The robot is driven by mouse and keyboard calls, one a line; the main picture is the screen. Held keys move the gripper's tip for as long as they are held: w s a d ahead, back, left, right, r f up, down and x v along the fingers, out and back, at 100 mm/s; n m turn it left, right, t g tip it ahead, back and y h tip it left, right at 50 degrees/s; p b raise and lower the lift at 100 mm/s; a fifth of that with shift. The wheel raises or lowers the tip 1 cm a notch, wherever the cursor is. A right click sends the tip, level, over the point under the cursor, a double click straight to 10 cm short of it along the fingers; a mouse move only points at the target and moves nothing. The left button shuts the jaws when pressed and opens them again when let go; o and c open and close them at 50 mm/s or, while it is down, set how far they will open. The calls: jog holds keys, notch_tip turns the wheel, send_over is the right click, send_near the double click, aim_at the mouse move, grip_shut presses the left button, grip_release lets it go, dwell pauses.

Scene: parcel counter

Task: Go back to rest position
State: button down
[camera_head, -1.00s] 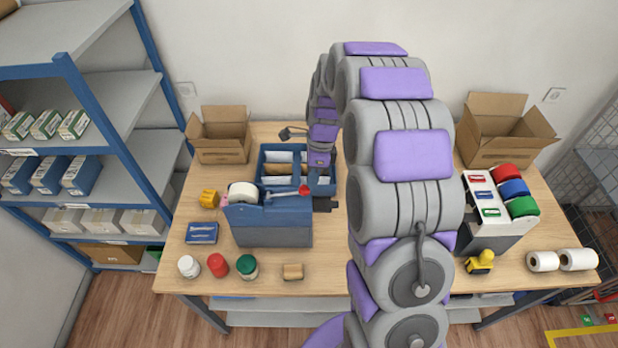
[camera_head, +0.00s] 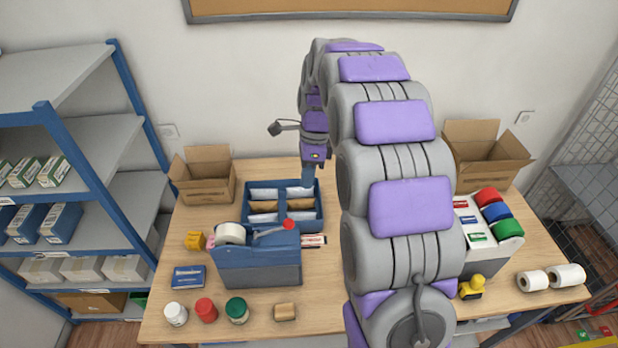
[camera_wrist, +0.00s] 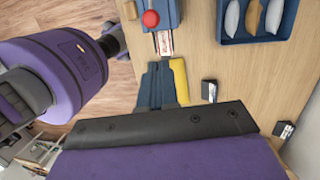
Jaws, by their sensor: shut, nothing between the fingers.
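A blue tape dispenser (camera_head: 258,265) with a red knob stands before the tray. A red and white item (camera_head: 313,241) lies beside it. Open cartons (camera_head: 203,190) (camera_head: 487,165) stand at both back corners. Blue shelving (camera_head: 88,175) is on the left. My arm hides part of the table.

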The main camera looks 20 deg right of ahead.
jog(key=shift+a, duration=0.3)
jog(key=s+a+f+n+b, duration=0.2)
jog(key=s+f+n+b, duration=0.2)
jog(key=s+n, duration=0.3)
jog(key=s+a+f+n+h+b, duration=0.1)
jog(key=s+a+f+n+b, duration=0.2)
jog(key=s+n, duration=0.4)
jog(key=s+a+f+n+h+b, duration=0.1)
jog(key=s+f+n+b, duration=0.4)
jog(key=s, duration=1.5)
jog(key=shift+s+a+n+g+b, duration=0.3)
jog(key=shift+a+n+b, duration=0.45)
jog(key=shift+n, duration=0.45)
jog(key=shift+d, duration=0.1)
jog(key=shift+d, duration=0.1)
